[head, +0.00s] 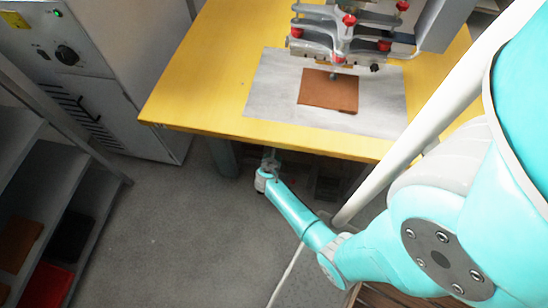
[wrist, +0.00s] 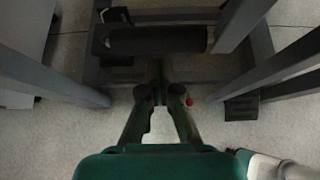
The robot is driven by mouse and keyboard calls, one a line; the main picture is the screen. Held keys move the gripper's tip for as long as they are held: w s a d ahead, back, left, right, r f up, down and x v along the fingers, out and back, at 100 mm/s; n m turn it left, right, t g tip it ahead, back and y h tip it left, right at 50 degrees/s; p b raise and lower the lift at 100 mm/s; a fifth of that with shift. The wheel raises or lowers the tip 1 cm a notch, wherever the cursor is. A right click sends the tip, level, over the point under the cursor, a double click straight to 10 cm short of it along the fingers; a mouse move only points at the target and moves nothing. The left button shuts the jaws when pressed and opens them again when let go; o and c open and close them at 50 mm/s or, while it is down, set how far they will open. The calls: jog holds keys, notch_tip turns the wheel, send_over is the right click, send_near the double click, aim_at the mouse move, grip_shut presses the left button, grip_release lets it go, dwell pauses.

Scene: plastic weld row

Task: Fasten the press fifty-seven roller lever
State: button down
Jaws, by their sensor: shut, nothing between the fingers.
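A press (head: 345,35) with grey linkage arms and red knobs stands on the yellow table, over a brown sheet on a grey plate. I cannot make out which part is its roller lever. My gripper (head: 271,156) is low, at the table's front edge and below the top, away from the press head. In the wrist view my gripper (wrist: 161,90) is shut and empty, pointing into the table's underframe. A dark, thick horizontal bar (wrist: 155,40) lies beyond the fingertips, apart from them. A small red spot (wrist: 189,101) shows just right of the fingers.
The yellow table (head: 185,95) has bare top to the left of the plate (head: 260,120). A grey cabinet (head: 110,70) stands to its left and a shelf (head: 85,215) at lower left. Grey frame legs (wrist: 240,25) flank my gripper. The floor (head: 170,230) in front is clear.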

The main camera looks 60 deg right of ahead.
jog(key=shift+d, duration=0.2)
jog(key=w+d, duration=0.2)
jog(key=d, duration=0.4)
jog(key=shift+w+f, duration=0.15)
jog(key=shift+f, duration=0.1)
jog(key=s+a, duration=0.4)
jog(key=a, duration=0.8)
jog(key=shift+s+a+f, duration=0.15)
jog(key=shift+s+f, duration=0.05)
jog(key=shift+f, duration=0.2)
dwell(0.4)
